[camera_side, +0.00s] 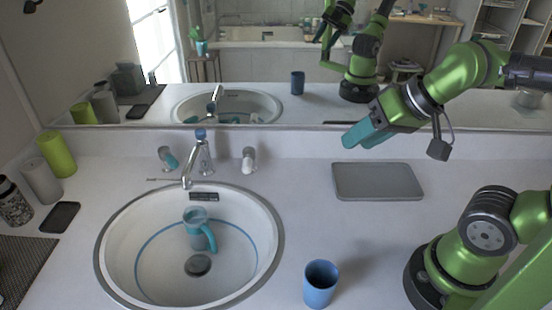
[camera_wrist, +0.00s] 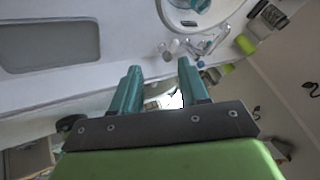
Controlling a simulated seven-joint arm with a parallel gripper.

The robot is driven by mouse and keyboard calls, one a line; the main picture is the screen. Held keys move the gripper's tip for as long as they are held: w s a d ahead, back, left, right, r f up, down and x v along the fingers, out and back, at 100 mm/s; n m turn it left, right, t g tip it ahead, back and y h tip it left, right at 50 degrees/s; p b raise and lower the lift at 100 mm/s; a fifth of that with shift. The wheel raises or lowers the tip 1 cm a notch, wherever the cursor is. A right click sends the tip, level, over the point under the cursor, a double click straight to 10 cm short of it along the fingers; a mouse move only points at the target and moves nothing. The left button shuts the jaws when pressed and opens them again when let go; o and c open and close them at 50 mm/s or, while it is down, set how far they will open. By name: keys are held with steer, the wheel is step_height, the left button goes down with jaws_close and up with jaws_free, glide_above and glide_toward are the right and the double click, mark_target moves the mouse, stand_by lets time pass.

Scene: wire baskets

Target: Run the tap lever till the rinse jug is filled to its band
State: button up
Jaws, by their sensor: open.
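The rinse jug (camera_side: 196,228), clear with a teal handle, stands in the round white sink (camera_side: 112,245), under the tap spout. Its water level and band cannot be made out. The chrome tap (camera_side: 204,158) has a blue top and a thin rod (camera_side: 165,180) out to the left near its spout. A teal handle (camera_side: 169,158) and a white handle (camera_side: 249,159) flank it; which part is the lever is unclear. My gripper (camera_side: 355,136) is above the counter, right of the tap, touching nothing. Its teal fingers are apart and empty in the wrist view (camera_wrist: 158,68).
A grey tray (camera_side: 377,181) lies on the counter below my gripper. A blue cup (camera_side: 320,283) stands right of the sink. Green (camera_side: 57,155) and grey (camera_side: 41,181) cylinders, a jar (camera_side: 14,203) and a black slab (camera_side: 60,217) are at left. A mirror backs the counter.

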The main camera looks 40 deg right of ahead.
stand_by(0.3)
steer(key=shift+o, duration=0.8)
steer(key=m+g+h, duration=0.2)
steer(key=m+g, duration=0.3)
steer(key=g, duration=0.2)
glide_above(246, 163)
steer(key=shift+f, duration=1.4)
step_height(246, 163, down, 16)
steer(key=shift+f, duration=0.15)
jaws_close()
